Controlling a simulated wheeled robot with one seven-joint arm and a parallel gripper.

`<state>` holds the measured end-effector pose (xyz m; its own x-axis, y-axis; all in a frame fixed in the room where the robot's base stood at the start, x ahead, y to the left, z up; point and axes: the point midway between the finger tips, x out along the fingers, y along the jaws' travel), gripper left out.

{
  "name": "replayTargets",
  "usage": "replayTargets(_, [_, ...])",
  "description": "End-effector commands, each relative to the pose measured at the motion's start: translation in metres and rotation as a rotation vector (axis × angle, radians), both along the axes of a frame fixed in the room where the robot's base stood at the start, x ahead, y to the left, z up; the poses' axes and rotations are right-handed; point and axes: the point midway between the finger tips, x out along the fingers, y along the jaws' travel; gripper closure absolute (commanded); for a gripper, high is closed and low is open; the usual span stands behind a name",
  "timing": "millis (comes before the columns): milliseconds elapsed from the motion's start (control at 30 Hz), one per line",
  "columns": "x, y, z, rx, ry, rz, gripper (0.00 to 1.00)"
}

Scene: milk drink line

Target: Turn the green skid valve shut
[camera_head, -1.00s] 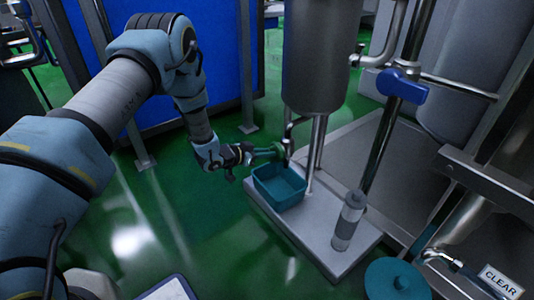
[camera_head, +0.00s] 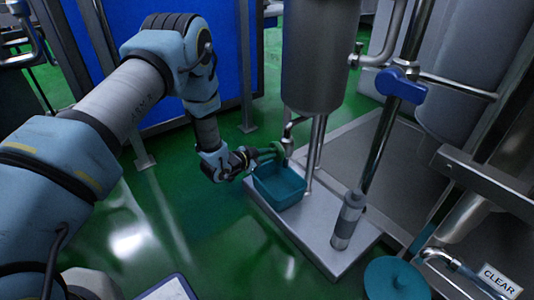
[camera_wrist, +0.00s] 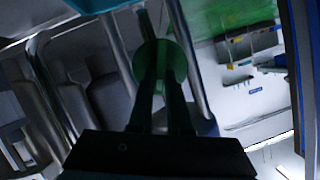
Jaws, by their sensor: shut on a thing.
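The green skid valve (camera_head: 276,148) is a small green handle on the pipe below the steel vessel. It sits just above the back left of the teal bin. My gripper (camera_head: 256,156) reaches it from the left in the head view and is shut on it. In the wrist view the valve shows as a green disc (camera_wrist: 172,62), with the dark fingers of my gripper (camera_wrist: 160,72) on it. The fingers hide part of the handle.
A teal bin (camera_head: 264,184) stands on the skid plate (camera_head: 318,245) right under the valve. A grey bottle-like cylinder (camera_head: 348,220) and a blue valve handle (camera_head: 401,86) are to the right. The green floor at left is clear.

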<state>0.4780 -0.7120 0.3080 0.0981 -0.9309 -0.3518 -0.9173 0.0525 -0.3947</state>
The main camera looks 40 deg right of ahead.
Motion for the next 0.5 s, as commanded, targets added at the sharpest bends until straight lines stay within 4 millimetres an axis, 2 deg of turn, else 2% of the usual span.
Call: replayTargets(500, [-0.0089, 0.001, -0.0091, -0.026, -0.492, -0.002, 1.0])
